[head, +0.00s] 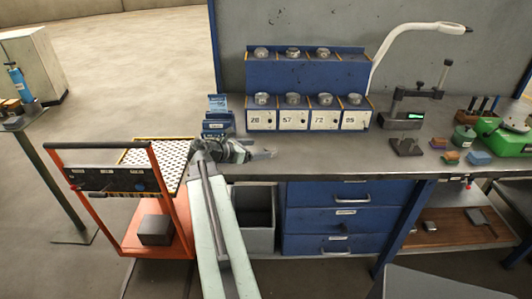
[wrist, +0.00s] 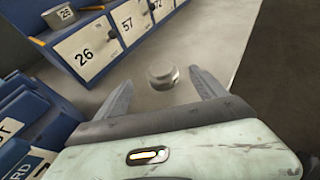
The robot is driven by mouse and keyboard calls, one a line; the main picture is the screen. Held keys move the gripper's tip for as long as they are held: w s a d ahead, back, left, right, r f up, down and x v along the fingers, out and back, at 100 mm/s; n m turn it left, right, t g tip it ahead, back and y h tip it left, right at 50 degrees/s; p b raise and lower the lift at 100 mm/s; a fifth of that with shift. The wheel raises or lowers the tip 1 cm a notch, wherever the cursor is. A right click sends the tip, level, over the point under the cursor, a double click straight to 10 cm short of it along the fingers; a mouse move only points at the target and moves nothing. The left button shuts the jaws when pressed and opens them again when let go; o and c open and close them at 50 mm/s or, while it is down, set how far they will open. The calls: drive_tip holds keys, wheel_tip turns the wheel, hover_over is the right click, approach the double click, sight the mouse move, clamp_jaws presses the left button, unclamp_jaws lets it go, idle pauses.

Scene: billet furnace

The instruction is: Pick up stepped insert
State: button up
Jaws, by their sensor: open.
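A small round metal piece with a narrower raised top, which looks like the stepped insert (wrist: 161,74), stands on the grey bench top in the wrist view. My gripper (wrist: 160,82) is open, with one finger on each side of the piece and a gap to both. The piece lies near the fingertips and is not held. In the head view my gripper (head: 258,150) is low over the left part of the bench, in front of the numbered boxes. I cannot make out the piece there, as my gripper hides that spot.
A blue rack (head: 305,78) with numbered white boxes and several round metal parts stands behind my gripper. Blue labelled holders (wrist: 25,118) are close on the left in the wrist view. An orange cart (head: 128,212) stands left of the bench (head: 340,153).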

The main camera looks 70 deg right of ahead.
sight(268, 148)
drive_tip(key=b+x, duration=0.1)
drive_tip(key=x, duration=0.4)
drive_tip(key=shift+s+d+f+b, duration=0.2)
drive_tip(key=shift+s+b, duration=0.05)
drive_tip(key=shift+b, duration=0.15)
clamp_jaws()
